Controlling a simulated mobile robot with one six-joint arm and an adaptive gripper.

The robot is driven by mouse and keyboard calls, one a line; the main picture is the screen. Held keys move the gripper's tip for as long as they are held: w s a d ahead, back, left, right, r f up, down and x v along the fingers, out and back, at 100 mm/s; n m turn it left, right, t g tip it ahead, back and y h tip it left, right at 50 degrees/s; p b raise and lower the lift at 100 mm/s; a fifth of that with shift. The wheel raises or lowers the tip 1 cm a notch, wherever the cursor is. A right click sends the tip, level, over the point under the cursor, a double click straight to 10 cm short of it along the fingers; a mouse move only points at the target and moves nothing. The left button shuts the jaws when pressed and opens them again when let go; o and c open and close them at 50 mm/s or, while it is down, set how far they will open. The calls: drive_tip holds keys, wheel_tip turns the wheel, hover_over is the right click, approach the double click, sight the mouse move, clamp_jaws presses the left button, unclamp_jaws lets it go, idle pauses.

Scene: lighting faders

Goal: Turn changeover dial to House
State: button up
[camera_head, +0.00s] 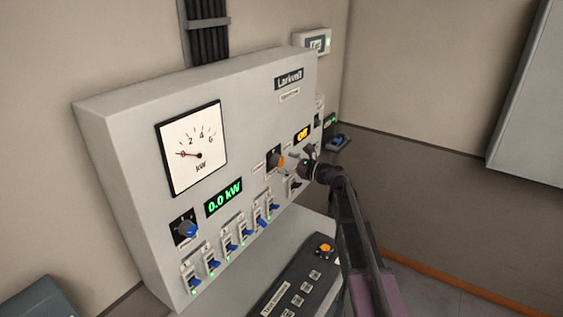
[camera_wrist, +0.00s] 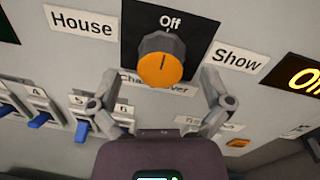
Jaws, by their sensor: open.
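The changeover dial is an orange-faced knob with a grey body (camera_wrist: 162,62) on a black square plate. In the wrist view "Off" is printed above it, a "House" label (camera_wrist: 82,21) is at its left and a "Show" label (camera_wrist: 236,60) at its right. The dial also shows in the head view (camera_head: 281,161). My gripper (camera_wrist: 160,98) is open, with one finger on either side below the dial, apart from it and empty. In the head view my gripper (camera_head: 293,166) is just right of the dial.
An amber display reading "Off" (camera_head: 302,135) is right of the dial. Blue-levered breakers (camera_head: 245,232) line the panel's lower edge. A blue dial (camera_head: 187,229), a green "0.0 kW" display (camera_head: 223,197) and a kW meter (camera_head: 193,148) are at left. A dark fader desk (camera_head: 290,290) lies below.

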drive_tip(key=shift+x, duration=1.05)
drive_tip(key=c, duration=1.2)
drive_tip(key=shift+o, duration=0.2)
drive_tip(key=shift+d, duration=0.2)
drive_tip(key=shift+a, duration=0.15)
